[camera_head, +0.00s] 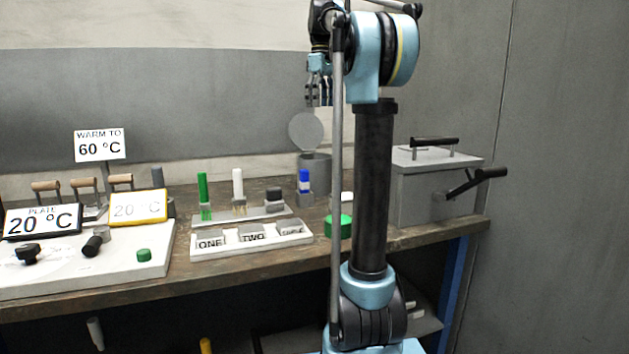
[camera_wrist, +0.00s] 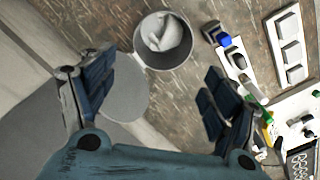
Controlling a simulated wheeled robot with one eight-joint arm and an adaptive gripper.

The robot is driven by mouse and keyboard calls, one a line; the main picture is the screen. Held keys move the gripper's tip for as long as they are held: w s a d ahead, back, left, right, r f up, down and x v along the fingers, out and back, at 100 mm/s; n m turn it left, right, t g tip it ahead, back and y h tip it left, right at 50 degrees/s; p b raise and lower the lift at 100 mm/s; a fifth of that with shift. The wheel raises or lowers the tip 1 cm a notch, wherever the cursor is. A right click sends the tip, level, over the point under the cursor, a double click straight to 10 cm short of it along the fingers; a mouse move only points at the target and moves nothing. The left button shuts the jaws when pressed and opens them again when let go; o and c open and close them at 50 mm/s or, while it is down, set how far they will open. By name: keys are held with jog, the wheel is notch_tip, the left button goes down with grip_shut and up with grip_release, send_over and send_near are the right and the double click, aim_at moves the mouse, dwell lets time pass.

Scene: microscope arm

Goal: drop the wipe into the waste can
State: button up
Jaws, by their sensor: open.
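The grey waste can (camera_head: 318,170) stands at the back of the bench with its round lid (camera_head: 306,131) raised. In the wrist view, the can (camera_wrist: 150,61) is seen from above, with its lid (camera_wrist: 124,97) swung out beside it. A crumpled whitish wipe (camera_wrist: 171,36) lies inside the can, below the rim. My gripper (camera_head: 318,98) is above the can in the head view. In the wrist view, my gripper (camera_wrist: 157,72) has its fingers spread wide with nothing between them. The wipe is hidden in the head view.
A blue-capped item (camera_head: 304,182) stands just in front of the can. A labelled tray (camera_head: 252,240), green and white upright tools and a green round thing (camera_head: 340,226) are nearby. A grey lidded box (camera_head: 437,185) stands right of my arm.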

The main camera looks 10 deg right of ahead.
jog(key=shift+r, duration=0.25)
notch_tip(320, 180, up, 12)
jog(key=shift+f, duration=0.2)
dwell(0.5)
